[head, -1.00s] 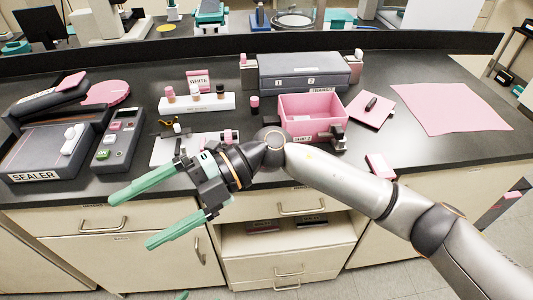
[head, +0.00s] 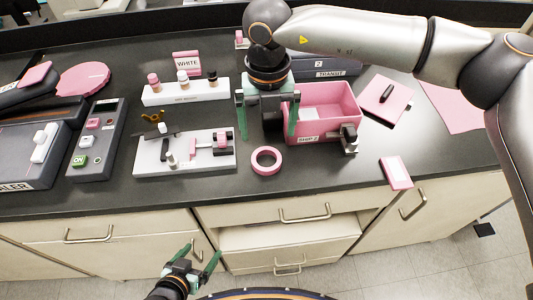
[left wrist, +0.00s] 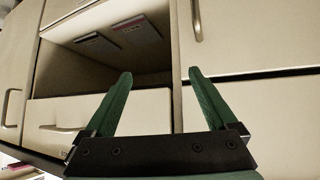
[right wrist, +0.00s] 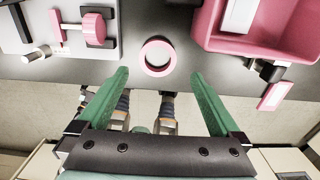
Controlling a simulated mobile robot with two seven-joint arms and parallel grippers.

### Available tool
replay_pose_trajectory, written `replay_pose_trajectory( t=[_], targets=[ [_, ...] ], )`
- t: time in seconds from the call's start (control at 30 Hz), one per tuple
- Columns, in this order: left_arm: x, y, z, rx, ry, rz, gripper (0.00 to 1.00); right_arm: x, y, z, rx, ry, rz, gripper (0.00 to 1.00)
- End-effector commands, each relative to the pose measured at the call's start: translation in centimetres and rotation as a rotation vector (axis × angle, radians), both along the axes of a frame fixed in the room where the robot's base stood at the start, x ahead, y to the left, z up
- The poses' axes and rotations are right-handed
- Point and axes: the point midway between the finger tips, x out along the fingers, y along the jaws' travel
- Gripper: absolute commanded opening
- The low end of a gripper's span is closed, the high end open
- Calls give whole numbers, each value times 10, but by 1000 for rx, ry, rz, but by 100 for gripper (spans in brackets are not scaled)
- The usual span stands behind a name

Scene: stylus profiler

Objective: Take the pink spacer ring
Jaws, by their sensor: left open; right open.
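The pink spacer ring (head: 266,160) lies flat on the dark bench top, in front of the pink bin and right of the white fixture plate. In the right wrist view the ring (right wrist: 158,57) shows beyond and between the open fingertips. My right gripper (head: 267,118) is open and empty above the bench, fingers pointing down, just behind the ring in the head view. My left gripper (head: 203,257) is open and empty, low in front of the cabinets. The left wrist view shows its open fingers (left wrist: 160,82) facing an open shelf.
The pink bin (head: 325,129) with a metal clamp (head: 349,138) stands close right of the ring. The white fixture plate (head: 184,153) is left. A white vial rack (head: 186,92) stands behind. A small pink box (head: 396,172) lies near the front edge.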

Motion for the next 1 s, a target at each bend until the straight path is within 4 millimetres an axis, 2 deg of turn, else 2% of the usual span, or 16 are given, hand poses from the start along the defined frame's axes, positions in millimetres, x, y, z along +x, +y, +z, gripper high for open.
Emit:
replay_pose_trajectory(
  t=[0.1, 0.37, 0.6, 0.73, 0.93, 1.0],
  targets=[
    [0, 0, 4, 0, 0, 0, 91, -1, 0, -18, 1, 2, 0, 100],
    [0, 0, 10, 0, -1, 0, 91, -3, 1, -39, 1, 3, 3, 100],
    [1, 0, 19, 0, -2, 0, 91, -7, 2, -74, 3, 1, 2, 100],
    [1, 0, 19, 0, -2, 0, 91, -7, 3, -82, 4, 1, 2, 100],
    [1, 0, 19, 0, -2, 0, 91, -7, 3, -82, 4, 0, 2, 100],
    [1, 0, 19, 0, -2, 0, 91, -7, 3, -82, 4, 0, 3, 92]
  ],
)
